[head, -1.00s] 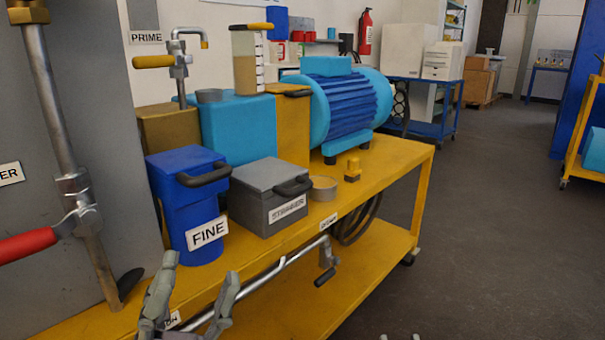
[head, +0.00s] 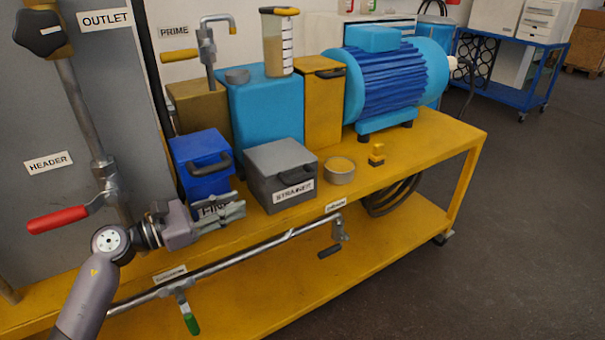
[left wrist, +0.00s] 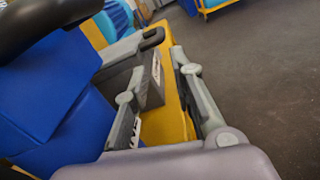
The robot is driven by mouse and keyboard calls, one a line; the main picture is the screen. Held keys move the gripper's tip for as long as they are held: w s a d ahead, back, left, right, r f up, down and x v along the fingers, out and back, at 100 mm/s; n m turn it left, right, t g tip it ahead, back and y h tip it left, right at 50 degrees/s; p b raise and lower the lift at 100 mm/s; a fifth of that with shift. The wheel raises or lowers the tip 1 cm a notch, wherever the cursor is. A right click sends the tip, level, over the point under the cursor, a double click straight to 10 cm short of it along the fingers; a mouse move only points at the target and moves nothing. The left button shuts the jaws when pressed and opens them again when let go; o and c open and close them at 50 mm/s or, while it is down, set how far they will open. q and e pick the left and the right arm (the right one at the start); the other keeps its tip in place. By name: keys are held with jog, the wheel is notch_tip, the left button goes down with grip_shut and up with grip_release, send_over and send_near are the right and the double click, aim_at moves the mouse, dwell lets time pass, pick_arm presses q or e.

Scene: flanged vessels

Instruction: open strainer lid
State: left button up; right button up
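The strainer is a grey box (head: 268,191) with a white STRAINER label on the yellow cart. Its grey lid (head: 272,156) lies shut on top, with a dark handle (head: 296,171) at the front right. My left gripper (head: 240,208) is in front of the blue FINE vessel (head: 203,180), left of the strainer and below its lid, and partly hides the FINE label. In the left wrist view its fingers (left wrist: 160,65) are apart with nothing between them; the strainer lid (left wrist: 120,48) and handle (left wrist: 152,39) show beyond. My right gripper is not in view.
A round tan tin (head: 340,171) and small yellow fitting (head: 377,155) stand right of the strainer. A blue tank (head: 265,120) is behind it. A pipe with a crank handle (head: 330,250) runs along the cart front. A red-handled valve (head: 58,220) is at left.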

pick_arm(q)
send_near(300, 183)
jog(key=x, duration=0.5)
jog(key=shift+w, duration=0.5)
jog(key=x, duration=0.3)
jog(key=shift+w+d, duration=0.6)
jog(key=shift+d, duration=0.1)
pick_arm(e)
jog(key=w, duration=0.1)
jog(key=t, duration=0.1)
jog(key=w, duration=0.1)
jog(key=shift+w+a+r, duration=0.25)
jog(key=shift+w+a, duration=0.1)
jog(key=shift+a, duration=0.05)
pick_arm(q)
jog(key=shift+c, duration=0.4)
grip_shut()
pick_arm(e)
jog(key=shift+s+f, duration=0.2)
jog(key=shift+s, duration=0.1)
